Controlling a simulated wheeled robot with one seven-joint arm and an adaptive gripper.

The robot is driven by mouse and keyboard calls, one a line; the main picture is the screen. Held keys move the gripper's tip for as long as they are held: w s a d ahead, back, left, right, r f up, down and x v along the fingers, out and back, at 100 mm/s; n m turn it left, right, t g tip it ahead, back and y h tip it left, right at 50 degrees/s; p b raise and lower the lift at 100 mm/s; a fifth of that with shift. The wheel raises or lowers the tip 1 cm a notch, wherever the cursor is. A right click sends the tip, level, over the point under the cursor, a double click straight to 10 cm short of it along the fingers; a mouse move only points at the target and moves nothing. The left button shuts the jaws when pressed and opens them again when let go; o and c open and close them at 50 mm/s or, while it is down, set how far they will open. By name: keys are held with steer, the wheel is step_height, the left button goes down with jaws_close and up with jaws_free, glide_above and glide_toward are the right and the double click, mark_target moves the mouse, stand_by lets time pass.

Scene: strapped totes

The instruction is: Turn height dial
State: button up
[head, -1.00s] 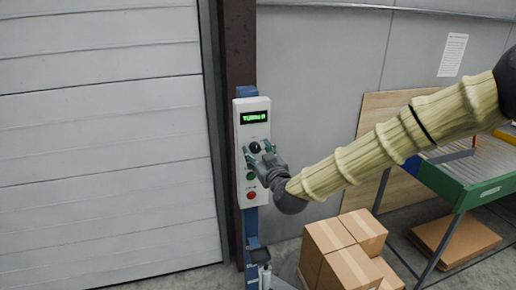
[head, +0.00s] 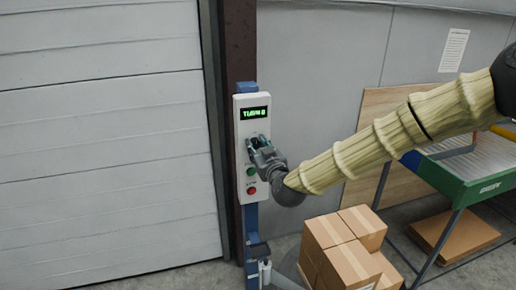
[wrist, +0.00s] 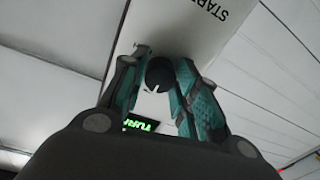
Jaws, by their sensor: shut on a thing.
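A white control box (head: 242,187) stands upright on a blue post, with a lit green display (head: 254,113) near its top. My gripper (head: 257,143) is at the box face just below the display. In the wrist view, my gripper (wrist: 164,56) has its two teal-padded fingers on either side of the round black height dial (wrist: 159,74), shut on it. A small white mark shows on the dial. In the head view the gripper hides the dial.
Below the gripper are a green button (head: 251,171) and a red button (head: 251,190). Cardboard boxes (head: 345,255) are stacked to the lower right. A green-sided roller conveyor (head: 470,190) stands at the right. A large white shutter door (head: 105,140) fills the left.

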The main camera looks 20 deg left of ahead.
steer(key=shift+f, duration=0.15)
steer(key=m+b, duration=0.2)
steer(key=b, duration=0.1)
steer(key=shift+f, duration=0.1)
steer(key=m+b, duration=0.3)
steer(key=shift+m+b, duration=0.3)
steer(key=shift+m, duration=0.1)
steer(key=m+b, duration=0.3)
steer(key=shift+m+t+b, duration=0.3)
steer(key=shift+m+b, duration=0.55)
steer(key=shift+m, duration=0.55)
steer(key=shift+r, duration=0.2)
steer(key=o, duration=1)
